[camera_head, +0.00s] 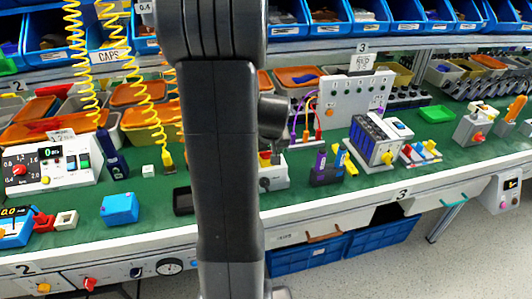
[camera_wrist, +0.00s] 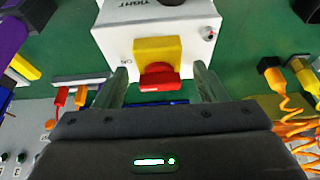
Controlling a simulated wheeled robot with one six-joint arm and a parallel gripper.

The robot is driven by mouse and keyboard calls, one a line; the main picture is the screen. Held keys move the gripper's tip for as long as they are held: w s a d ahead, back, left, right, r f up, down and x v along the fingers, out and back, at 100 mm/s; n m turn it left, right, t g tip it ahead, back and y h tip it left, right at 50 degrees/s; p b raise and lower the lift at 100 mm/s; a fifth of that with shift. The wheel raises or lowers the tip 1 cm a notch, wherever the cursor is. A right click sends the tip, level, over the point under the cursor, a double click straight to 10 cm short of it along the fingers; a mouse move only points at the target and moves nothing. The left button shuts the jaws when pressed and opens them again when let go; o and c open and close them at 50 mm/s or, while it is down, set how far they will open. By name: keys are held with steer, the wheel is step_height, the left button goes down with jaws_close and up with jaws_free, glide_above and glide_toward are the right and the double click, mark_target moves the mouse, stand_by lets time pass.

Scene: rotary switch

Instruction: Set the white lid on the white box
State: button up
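A white box (camera_wrist: 120,35) with a yellow block (camera_wrist: 157,48) and a red part (camera_wrist: 157,78) on its face is in the wrist view, its lettering upside down. My gripper (camera_wrist: 163,76) is open, its two fingers either side of the yellow and red part, with gaps between; contact cannot be told. A small white open-topped square piece (camera_head: 66,220) lies at the left. I cannot make out a separate white lid.
On the green bench, a blue block (camera_head: 120,209) and a small white cube (camera_head: 148,170) lie to the left. Orange bins (camera_head: 140,93) line the back.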

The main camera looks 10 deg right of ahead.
steer(key=v, duration=1.3)
steer(key=shift+s+r, duration=0.2)
steer(key=shift+r, duration=0.1)
steer(key=shift+c, duration=0.3)
stand_by(0.4)
